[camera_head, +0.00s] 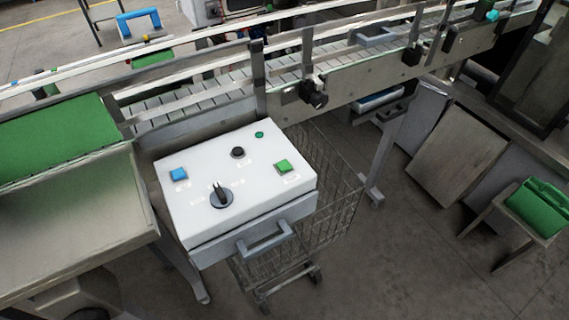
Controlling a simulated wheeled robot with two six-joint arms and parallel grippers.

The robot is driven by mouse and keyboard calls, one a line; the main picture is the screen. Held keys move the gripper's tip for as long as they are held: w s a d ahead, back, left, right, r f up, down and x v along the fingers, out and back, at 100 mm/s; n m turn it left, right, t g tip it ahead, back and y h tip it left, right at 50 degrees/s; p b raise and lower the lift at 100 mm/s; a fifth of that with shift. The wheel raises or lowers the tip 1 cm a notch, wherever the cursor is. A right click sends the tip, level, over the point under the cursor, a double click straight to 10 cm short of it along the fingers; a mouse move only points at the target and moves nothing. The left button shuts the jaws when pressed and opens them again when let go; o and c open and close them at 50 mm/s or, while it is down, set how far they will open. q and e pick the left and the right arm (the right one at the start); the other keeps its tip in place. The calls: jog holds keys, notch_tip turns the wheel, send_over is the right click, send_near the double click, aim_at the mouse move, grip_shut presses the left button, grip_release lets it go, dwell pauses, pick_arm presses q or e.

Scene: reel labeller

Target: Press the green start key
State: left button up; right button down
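The green start key (283,166) is a square green button on the right side of a white control box (240,206). A small label is printed below it, too small to read. A smaller round green button or lamp (259,135) sits near the box's back edge. A blue square key (179,174) is at the left, a black round knob (238,152) at the back middle, and a black rotary switch (220,196) at the front. Neither of my grippers is in view, and nothing covers the green key.
A grey handle (264,240) sticks out from the box's front. A wire cart (338,200) stands under and beside the box. A conveyor (350,75) runs behind it. A table with a green mat (55,137) is at the left. The space above the box is clear.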

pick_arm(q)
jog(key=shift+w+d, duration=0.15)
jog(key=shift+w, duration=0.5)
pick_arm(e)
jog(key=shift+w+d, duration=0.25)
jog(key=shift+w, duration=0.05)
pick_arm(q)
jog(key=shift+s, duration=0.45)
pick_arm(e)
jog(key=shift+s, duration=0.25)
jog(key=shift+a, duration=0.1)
